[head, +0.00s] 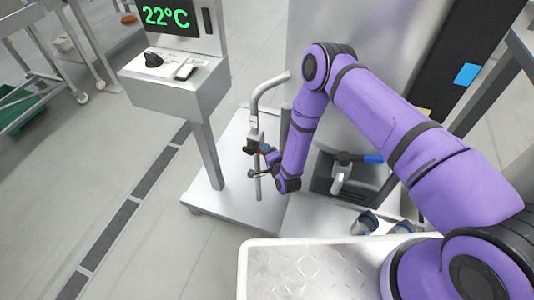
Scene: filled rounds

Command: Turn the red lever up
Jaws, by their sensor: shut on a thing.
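A grey vertical pipe (254,122) with a bent top rises from the pale metal platform. A dark valve fitting (250,149) sits on this pipe at mid-height. A small bit of the red lever (267,150) shows beside the fitting, next to a bluish part. My gripper (263,161) is at the end of the purple arm, right against the lever. It is shut on the lever, and its fingers and wrist hide most of it. The lever's exact tilt cannot be told from this view.
A second tap with a blue handle (373,158) stands to the right in a dark recess. A control post (172,84) with a knob and a 22°C display is at the left. Two dark cups (365,223) stand below the recess. Open floor lies at the left.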

